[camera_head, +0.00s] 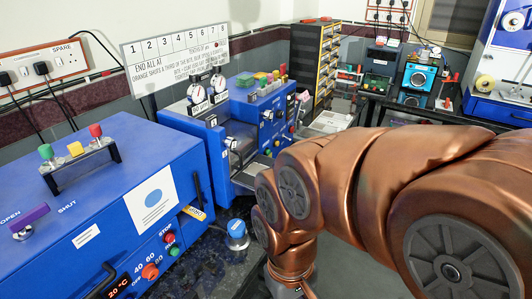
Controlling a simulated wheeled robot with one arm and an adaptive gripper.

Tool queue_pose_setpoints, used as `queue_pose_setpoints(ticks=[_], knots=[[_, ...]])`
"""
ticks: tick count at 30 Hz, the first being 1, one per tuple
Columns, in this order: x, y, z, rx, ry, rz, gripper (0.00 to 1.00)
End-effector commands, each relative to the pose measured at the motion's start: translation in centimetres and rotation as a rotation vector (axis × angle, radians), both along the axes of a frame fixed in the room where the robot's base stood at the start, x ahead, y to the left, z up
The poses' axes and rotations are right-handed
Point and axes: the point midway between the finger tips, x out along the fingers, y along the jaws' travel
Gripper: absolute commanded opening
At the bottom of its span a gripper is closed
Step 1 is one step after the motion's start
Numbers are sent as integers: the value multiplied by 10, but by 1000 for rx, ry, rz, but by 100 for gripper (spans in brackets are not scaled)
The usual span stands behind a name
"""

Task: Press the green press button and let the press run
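A blue machine with two round dials (207,90) stands mid-picture against the wall, and it looks like the press (240,110). Small coloured pieces, some green (245,79), sit on its top. Small round controls show on its right side, but I cannot make out which is a green button. My copper-coloured arm comes in from the right and bends down in front of the press's right side. My gripper is not visible; the arm's lower end runs out at the bottom edge.
A large blue box (115,195) fills the left, with a red button (168,238), a green button (174,250) and a coloured-knob rack (83,155). A blue-capped jar (237,232) stands on the dark bench right of it. Drawers (315,60) and other machines stand behind.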

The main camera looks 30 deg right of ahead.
Motion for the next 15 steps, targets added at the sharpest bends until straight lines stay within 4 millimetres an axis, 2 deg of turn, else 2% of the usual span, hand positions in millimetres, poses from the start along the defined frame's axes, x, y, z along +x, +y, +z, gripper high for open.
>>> queue_pose_setpoints(ticks=[1, 10, 15], knots=[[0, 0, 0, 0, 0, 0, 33], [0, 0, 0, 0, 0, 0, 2], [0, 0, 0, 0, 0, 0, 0]])
